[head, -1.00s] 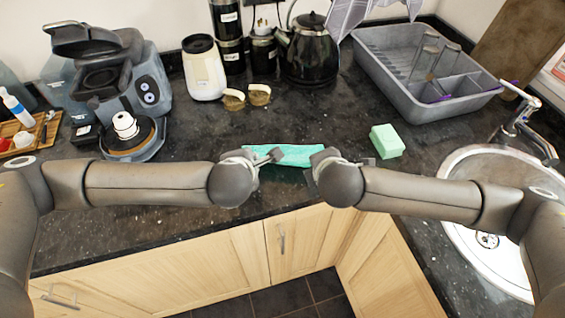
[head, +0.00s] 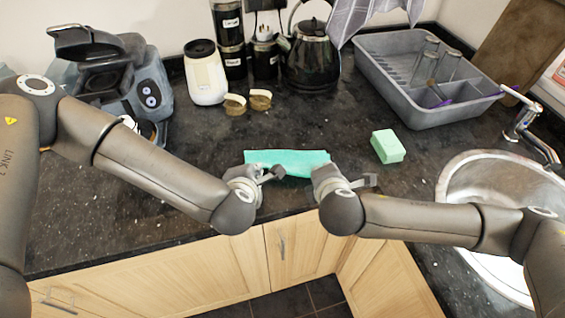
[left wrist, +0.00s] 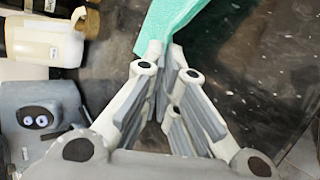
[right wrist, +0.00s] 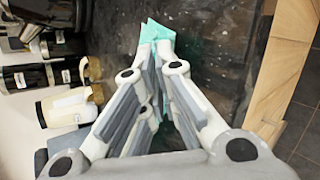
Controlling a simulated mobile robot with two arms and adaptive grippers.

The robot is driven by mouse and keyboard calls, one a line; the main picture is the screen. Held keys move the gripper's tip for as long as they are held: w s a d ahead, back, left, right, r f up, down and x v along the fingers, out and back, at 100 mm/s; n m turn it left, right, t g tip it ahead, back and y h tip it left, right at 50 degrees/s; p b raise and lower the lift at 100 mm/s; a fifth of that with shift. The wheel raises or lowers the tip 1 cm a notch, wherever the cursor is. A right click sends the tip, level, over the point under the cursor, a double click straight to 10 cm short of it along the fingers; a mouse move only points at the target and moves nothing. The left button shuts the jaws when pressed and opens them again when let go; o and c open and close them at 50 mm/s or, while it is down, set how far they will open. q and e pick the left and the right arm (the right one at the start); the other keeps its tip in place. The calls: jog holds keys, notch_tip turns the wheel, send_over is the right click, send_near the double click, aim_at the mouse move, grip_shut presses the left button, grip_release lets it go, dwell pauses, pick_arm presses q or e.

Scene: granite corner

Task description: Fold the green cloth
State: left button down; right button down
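The green cloth (head: 288,158) lies on the dark worktop near its front edge, as a narrow strip between my two grippers in the head view. My left gripper (head: 276,174) is at its front left part. In the left wrist view the fingers (left wrist: 166,52) are nearly together, with the cloth (left wrist: 172,18) running up from their tips. My right gripper (head: 350,178) is at the cloth's right end. In the right wrist view its fingers (right wrist: 157,42) close around green cloth (right wrist: 152,28), which also shows between them. The gripped edges are mostly hidden.
A light green block (head: 387,146) lies right of the cloth. The sink (head: 490,200) is at right. The worktop left of the cloth is clear.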

pick_arm(q)
jog(key=shift+a, duration=0.25)
pick_arm(e)
jog(key=shift+s+f, duration=0.1)
pick_arm(q)
jog(key=c, duration=1.4)
grip_release()
pick_arm(e)
jog(key=c, duration=1.4)
grip_release()
